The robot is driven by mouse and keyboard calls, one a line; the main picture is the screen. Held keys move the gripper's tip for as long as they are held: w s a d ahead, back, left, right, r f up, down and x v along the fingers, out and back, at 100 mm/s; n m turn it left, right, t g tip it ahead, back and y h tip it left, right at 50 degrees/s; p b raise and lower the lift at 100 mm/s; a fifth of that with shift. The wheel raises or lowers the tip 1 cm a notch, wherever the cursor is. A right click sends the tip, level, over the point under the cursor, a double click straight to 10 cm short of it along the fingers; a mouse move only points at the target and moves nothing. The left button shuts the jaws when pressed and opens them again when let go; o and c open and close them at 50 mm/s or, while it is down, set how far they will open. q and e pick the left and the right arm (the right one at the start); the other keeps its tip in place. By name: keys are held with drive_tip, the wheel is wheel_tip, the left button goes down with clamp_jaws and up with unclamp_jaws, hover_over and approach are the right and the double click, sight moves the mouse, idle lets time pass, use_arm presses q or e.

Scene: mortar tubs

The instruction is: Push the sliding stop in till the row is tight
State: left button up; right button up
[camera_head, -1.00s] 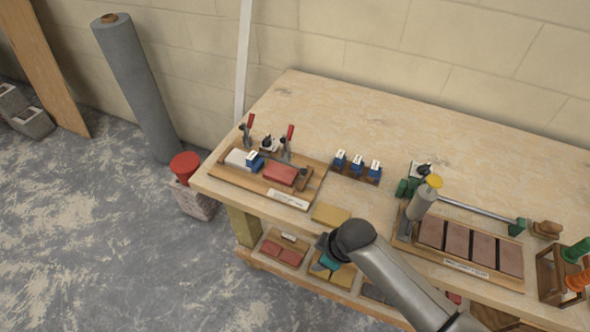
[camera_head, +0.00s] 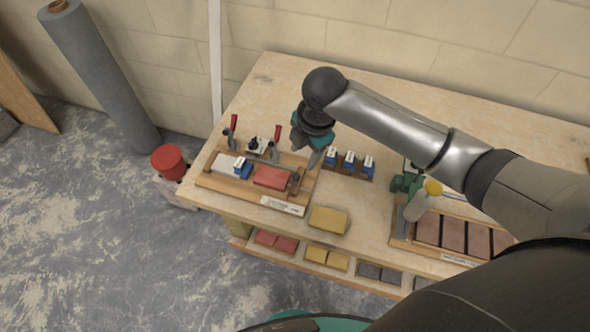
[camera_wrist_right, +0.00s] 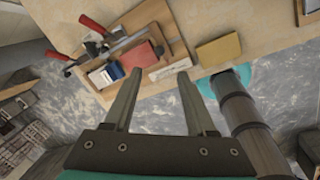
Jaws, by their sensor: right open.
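A wooden jig (camera_head: 222,182) sits at the left end of the bench. It holds a row of a pale grey brick (camera_head: 226,163), a blue spacer (camera_head: 243,168) and a red brick (camera_head: 270,178). A dark wooden block, apparently the sliding stop (camera_head: 295,184), stands to the right of the red brick; I cannot tell whether they touch. My right gripper (camera_head: 314,160) is open and empty above the jig's right end. In the right wrist view the red brick (camera_wrist_right: 139,57) lies beyond the open fingers (camera_wrist_right: 158,102). My left gripper is not in view.
Several blue spacers (camera_head: 349,161) stand in a rack just right of the gripper. A yellow brick (camera_head: 328,219) lies at the bench's front edge. Red-handled clamps (camera_head: 278,132) rise behind the row. Another jig with brown bricks (camera_head: 427,228) is further right.

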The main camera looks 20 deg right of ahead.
sight(297, 175)
drive_tip(key=f, duration=0.4)
drive_tip(key=w+f+b, duration=0.1)
drive_tip(key=f, duration=0.3)
drive_tip(key=w+a+f, duration=0.1)
drive_tip(key=f, duration=0.3)
drive_tip(key=shift+w+f+b, duration=0.1)
drive_tip(key=shift+f+b, duration=0.05)
drive_tip(key=shift+b, duration=0.25)
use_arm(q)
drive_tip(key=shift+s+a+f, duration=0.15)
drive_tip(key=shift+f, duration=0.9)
use_arm(e)
drive_tip(key=shift+w+f, duration=0.15)
drive_tip(key=shift+f, duration=0.45)
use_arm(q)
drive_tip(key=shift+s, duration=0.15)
use_arm(e)
clamp_jaws()
